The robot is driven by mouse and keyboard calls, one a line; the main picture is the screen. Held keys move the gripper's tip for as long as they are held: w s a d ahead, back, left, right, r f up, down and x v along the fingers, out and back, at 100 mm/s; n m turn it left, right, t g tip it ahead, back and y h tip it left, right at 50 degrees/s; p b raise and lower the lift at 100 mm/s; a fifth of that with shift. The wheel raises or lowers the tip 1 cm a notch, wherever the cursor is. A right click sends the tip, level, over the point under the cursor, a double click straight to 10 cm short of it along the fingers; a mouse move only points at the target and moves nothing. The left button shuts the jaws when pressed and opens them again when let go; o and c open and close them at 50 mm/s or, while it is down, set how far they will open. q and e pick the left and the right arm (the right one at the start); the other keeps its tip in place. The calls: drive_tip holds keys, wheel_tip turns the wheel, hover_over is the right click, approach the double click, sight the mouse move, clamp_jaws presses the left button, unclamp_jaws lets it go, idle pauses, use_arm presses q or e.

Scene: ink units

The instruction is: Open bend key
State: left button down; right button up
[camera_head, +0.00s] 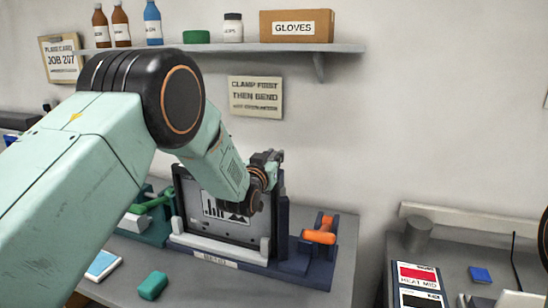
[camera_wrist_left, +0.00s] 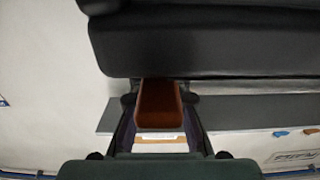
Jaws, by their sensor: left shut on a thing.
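A dark upright panel with a white picture label (camera_head: 226,208) stands in a bending fixture on the bench in the head view. An orange handle (camera_head: 319,236) sits on the fixture's blue base at its right; I cannot tell whether it is the bend key. My left gripper (camera_head: 268,160) is at the panel's upper right, with its fingertips partly hidden by the arm. In the left wrist view, the fingers of my left gripper (camera_wrist_left: 160,118) are shut on an orange-brown handle (camera_wrist_left: 158,105), below a dark block.
A green lever (camera_head: 152,201) is at the fixture's left. A green block (camera_head: 153,286) lies on the bench in front. A shelf (camera_head: 340,48) with bottles and a gloves box (camera_head: 297,26) runs above. A second bench with a heat panel (camera_head: 418,276) stands right, across a gap.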

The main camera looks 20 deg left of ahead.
use_arm(q)
drive_tip(key=shift+m+h, duration=0.3)
drive_tip(key=shift+h, duration=0.2)
drive_tip(key=shift+a+f+m+h+b, duration=0.15)
drive_tip(key=shift+m+h+b, duration=0.3)
drive_tip(key=shift+h, duration=0.35)
drive_tip(key=shift+m+g+h, duration=0.3)
drive_tip(key=shift+m+h, duration=0.35)
drive_tip(key=shift+h, duration=0.25)
drive_tip(key=m+g+h, duration=0.1)
drive_tip(key=m+h, duration=0.1)
drive_tip(key=h, duration=0.1)
drive_tip(key=m+g+h, duration=0.2)
drive_tip(key=h, duration=0.1)
drive_tip(key=shift+m+b, duration=0.3)
drive_tip(key=shift+b, duration=0.05)
drive_tip(key=shift+m+g+h, duration=0.5)
drive_tip(key=shift+g+h, duration=0.2)
drive_tip(key=shift+h, duration=0.1)
drive_tip(key=shift+r+m+g+h, duration=0.25)
drive_tip(key=shift+m+g+h, duration=0.05)
drive_tip(key=shift+g, duration=0.1)
